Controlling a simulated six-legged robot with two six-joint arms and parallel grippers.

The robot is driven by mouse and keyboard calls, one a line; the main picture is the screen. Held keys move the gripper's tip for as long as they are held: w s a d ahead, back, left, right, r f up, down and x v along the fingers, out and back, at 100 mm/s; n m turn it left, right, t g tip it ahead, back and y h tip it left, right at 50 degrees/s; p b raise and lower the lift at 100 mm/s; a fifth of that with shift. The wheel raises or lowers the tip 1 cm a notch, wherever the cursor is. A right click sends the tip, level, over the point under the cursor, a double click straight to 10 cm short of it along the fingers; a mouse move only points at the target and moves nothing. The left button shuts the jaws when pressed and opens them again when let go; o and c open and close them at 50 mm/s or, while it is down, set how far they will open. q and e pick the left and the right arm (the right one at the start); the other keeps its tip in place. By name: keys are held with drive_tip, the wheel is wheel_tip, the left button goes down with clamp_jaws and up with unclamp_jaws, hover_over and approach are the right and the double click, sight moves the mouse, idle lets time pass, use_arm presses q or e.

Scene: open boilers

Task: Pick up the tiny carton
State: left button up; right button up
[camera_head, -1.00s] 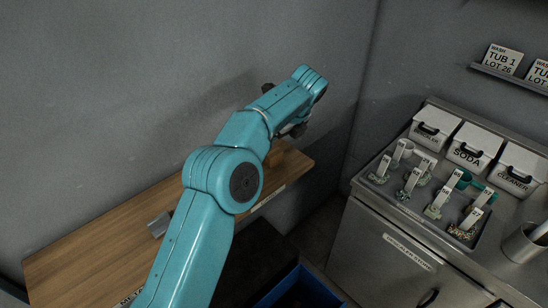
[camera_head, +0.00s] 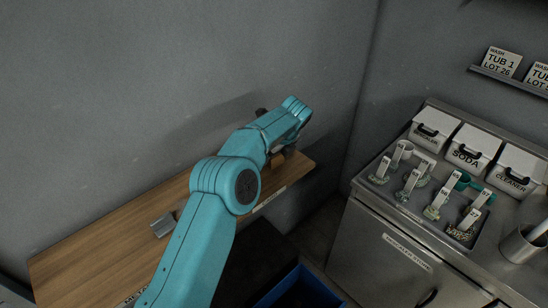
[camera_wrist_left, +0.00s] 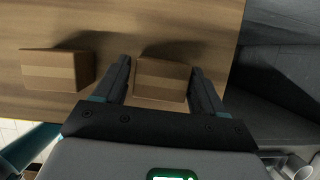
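A small brown carton (camera_wrist_left: 162,80) with a lighter tape band lies between the two fingers of my left gripper (camera_wrist_left: 163,78) in the left wrist view. The fingers stand on either side of it with slight gaps, so the gripper is open. A second, similar brown carton (camera_wrist_left: 57,70) lies to the left on the same wooden shelf. In the head view my left gripper (camera_head: 283,148) is low over the shelf's right end, and the carton there is mostly hidden behind it. The second carton is hidden by my arm in that view. My right gripper is not in view.
The wooden shelf (camera_head: 95,255) runs along the grey wall. A grey metal piece (camera_head: 162,225) sits on it. A blue bin (camera_head: 300,288) is below. At right, a steel counter holds a tray (camera_head: 400,205) of numbered tags and white boxes (camera_head: 472,147).

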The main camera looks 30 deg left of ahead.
use_arm(q)
drive_tip(key=c, duration=0.5)
drive_tip(key=shift+w+r, duration=0.1)
drive_tip(key=shift+r, duration=0.2)
wheel_tip(320, 180, up, 9)
drive_tip(key=shift+f+p, duration=0.2)
drive_tip(key=shift+p, duration=0.9)
drive_tip(key=shift+r, duration=0.4)
drive_tip(key=shift+f, duration=0.1)
